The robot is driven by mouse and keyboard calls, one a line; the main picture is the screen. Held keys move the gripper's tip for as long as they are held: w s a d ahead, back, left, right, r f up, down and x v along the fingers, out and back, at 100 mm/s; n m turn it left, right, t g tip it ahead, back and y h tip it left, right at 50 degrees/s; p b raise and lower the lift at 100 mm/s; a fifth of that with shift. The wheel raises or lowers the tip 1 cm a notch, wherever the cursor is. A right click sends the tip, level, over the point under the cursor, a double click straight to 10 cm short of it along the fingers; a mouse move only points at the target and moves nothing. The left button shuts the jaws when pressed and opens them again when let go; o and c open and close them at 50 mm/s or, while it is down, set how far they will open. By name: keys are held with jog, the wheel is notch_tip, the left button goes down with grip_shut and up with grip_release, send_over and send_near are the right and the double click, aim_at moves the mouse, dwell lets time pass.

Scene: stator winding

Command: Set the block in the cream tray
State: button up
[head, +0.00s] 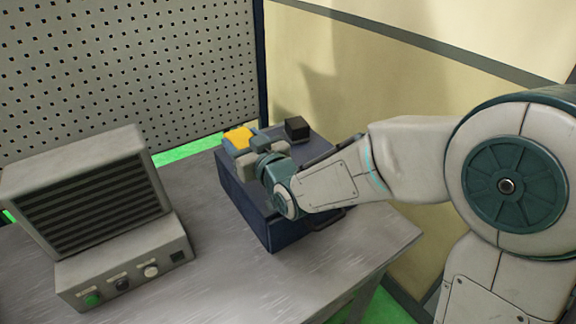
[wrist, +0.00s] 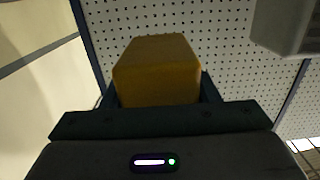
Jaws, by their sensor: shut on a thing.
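A yellow block (head: 238,136) is held by my gripper (head: 246,143) over the far left part of a dark blue box in the head view. In the wrist view the yellow block (wrist: 158,72) fills the space between my fingers. My gripper is shut on it. A cream tray cannot be made out in either view.
The dark blue box (head: 240,205) stands on the grey table (head: 205,265), with a small black cube (head: 297,128) on its top. A grey louvred unit (head: 95,195) with knobs stands at the left. A perforated panel (head: 130,65) and a cream wall (head: 350,75) stand behind.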

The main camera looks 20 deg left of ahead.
jog(key=shift+w+d+f, duration=0.1)
jog(key=shift+w+f, duration=0.15)
jog(key=shift+f, duration=0.4)
jog(key=w+d+f+p, duration=0.1)
jog(key=w+d+f, duration=0.1)
jog(key=w+d+f+p, duration=0.1)
jog(key=w+d+f, duration=0.1)
jog(key=w+d, duration=0.1)
jog(key=w+d+f+p, duration=0.1)
jog(key=w+d+f, duration=0.1)
jog(key=w, duration=0.1)
jog(key=shift+d+f, duration=0.3)
jog(key=shift+d, duration=0.1)
jog(key=shift+w+f+p, duration=0.1)
jog(key=shift+f+p, duration=0.55)
jog(key=shift+f, duration=1.45)
jog(key=shift+f, duration=0.15)
jog(key=o, duration=1.1)
jog(key=b+v, duration=0.3)
jog(key=v, duration=0.9)
